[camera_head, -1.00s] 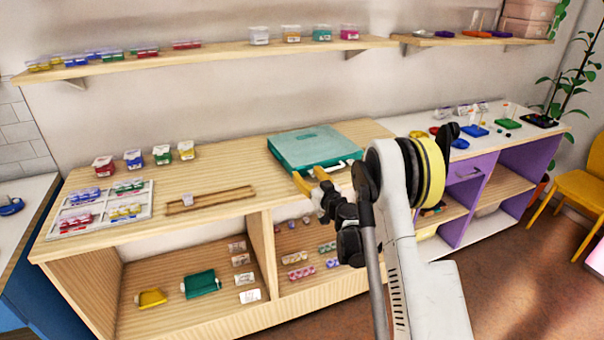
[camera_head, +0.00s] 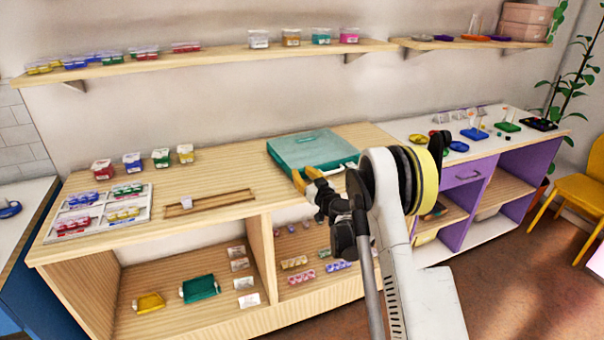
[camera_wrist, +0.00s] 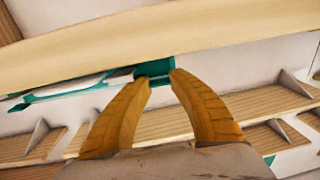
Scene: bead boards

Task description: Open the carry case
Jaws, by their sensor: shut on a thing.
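The carry case (camera_head: 312,148) is a flat teal box lying on the wooden counter, with its lid down. My gripper (camera_head: 304,174) is at the case's front edge, left of the middle. In the wrist view, my gripper's yellow fingertips (camera_wrist: 160,77) are shut on a small teal part at the case's front edge (camera_wrist: 155,67), which looks like a latch. The case's handle (camera_wrist: 72,88) shows left of the fingers in the wrist view.
Left on the counter are a wooden tray (camera_head: 212,203), a white sorting tray (camera_head: 96,212) and several small bead boxes (camera_head: 132,161). A shelf (camera_head: 215,61) runs above. A white-topped purple cabinet (camera_head: 470,162) with colored boards stands right. Bare counter lies left of the case.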

